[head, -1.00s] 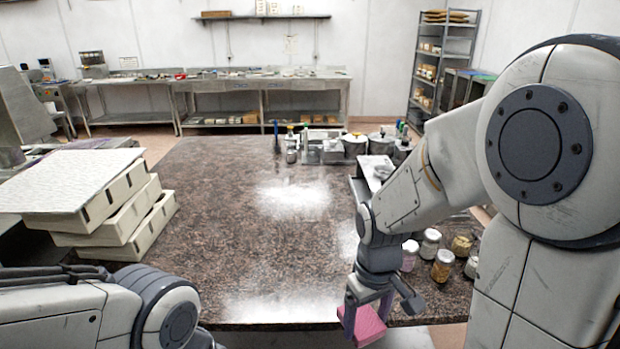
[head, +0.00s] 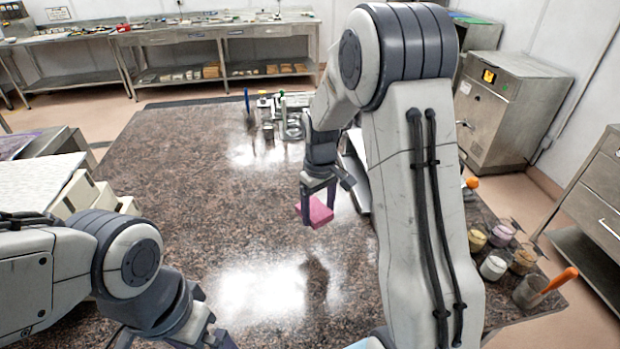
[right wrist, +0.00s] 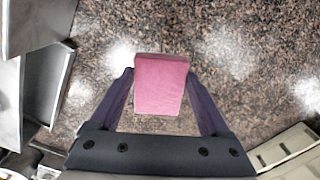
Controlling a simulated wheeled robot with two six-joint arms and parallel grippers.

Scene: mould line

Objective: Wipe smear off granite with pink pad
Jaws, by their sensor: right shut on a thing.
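The pink pad (head: 316,212) is a small block in the fingers of my right gripper (head: 319,190). In the right wrist view the pad (right wrist: 160,84) sits between the two purple fingers, over the granite. The speckled brown granite top (head: 180,190) fills the middle of the head view. A dark reflection below the pad suggests that it is above the surface. Bright white patches lie on the granite; I cannot tell a smear from glare. My left gripper (head: 205,335) is at the bottom edge, partly cut off, and its opening is unclear.
Several jars (head: 493,266) and a pot with an orange-handled tool (head: 530,290) stand at the right edge. Bottles and tins (head: 285,115) stand at the far edge. The middle of the granite is clear.

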